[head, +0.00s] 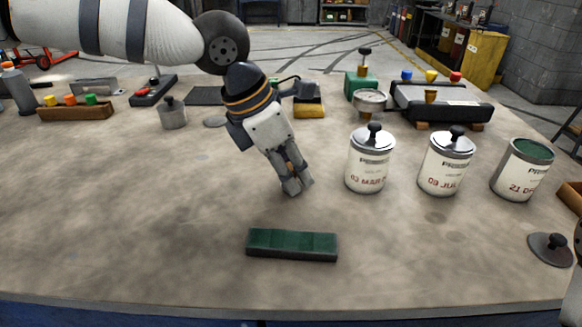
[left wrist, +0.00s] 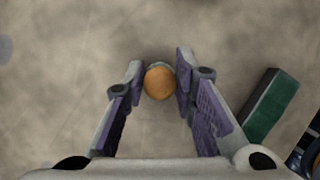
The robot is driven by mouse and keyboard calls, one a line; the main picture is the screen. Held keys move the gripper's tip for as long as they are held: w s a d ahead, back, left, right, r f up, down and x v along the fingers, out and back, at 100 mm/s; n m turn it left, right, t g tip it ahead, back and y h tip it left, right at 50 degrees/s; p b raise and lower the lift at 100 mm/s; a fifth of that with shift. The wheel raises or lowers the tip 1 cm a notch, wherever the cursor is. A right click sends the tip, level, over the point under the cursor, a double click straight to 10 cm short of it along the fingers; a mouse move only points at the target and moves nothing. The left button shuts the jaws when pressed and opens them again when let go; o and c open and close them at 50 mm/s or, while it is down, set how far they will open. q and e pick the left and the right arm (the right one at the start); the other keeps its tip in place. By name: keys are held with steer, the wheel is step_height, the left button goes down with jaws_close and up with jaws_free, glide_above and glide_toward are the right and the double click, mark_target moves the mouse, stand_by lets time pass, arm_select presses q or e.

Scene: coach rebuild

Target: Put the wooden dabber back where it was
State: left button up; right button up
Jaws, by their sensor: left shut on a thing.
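My left gripper (head: 297,185) points down, low over the middle of the table, behind and above the dark green block. It is shut on the wooden dabber (left wrist: 159,83), whose round orange-tan top shows between the two fingertips in the left wrist view. The rest of the dabber is hidden below that top. My right gripper is not in view.
A dark green grooved block (head: 292,245) lies in front. Two lidded cans (head: 368,172) (head: 442,178) and an open can (head: 522,172) stand right; a loose lid (head: 550,249) lies nearby. A small grey pot (head: 172,114) and a wooden tray (head: 75,112) stand back left. The front left table is clear.

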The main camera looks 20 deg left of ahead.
arm_select(q)
steer(key=o, duration=1)
steer(key=p+v, duration=0.1)
steer(key=v, duration=1.1)
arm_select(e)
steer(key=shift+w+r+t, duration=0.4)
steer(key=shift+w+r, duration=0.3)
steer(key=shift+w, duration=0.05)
arm_select(q)
steer(key=shift+r, duration=0.1)
